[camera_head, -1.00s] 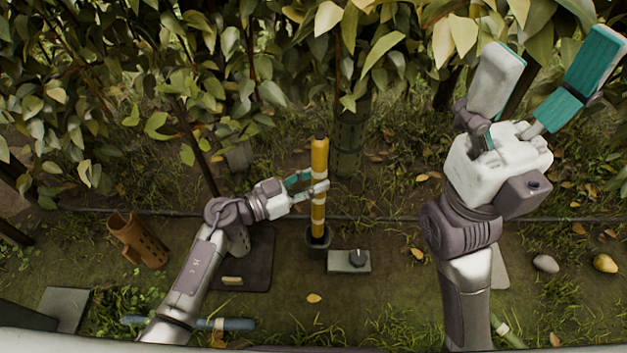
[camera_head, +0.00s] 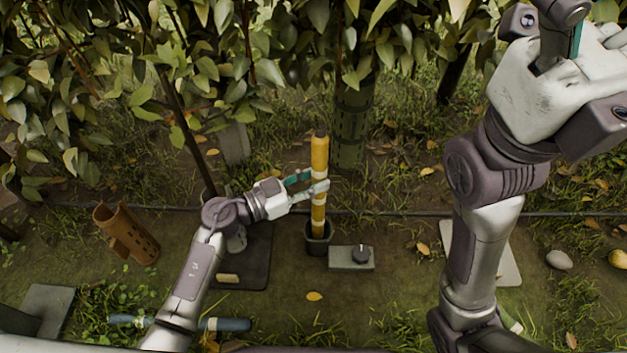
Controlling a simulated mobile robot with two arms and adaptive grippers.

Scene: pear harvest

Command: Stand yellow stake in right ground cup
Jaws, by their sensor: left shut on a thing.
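The yellow stake (camera_head: 319,156) with pale bands stands about upright in the middle of the view. Its lower end is inside the dark ground cup (camera_head: 318,245), whose rim hides the tip. My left gripper (camera_head: 318,189) is shut on the stake around its middle, above the cup. My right gripper (camera_head: 572,80) is raised high at the upper right, close to the camera and away from the stake. Its fingers are largely cut off by the frame edge.
A grey box with a dark knob (camera_head: 352,257) sits just right of the cup. A blue stake (camera_head: 226,324) lies at the front, partly behind my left arm. Leafy branches (camera_head: 230,50) hang across the back.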

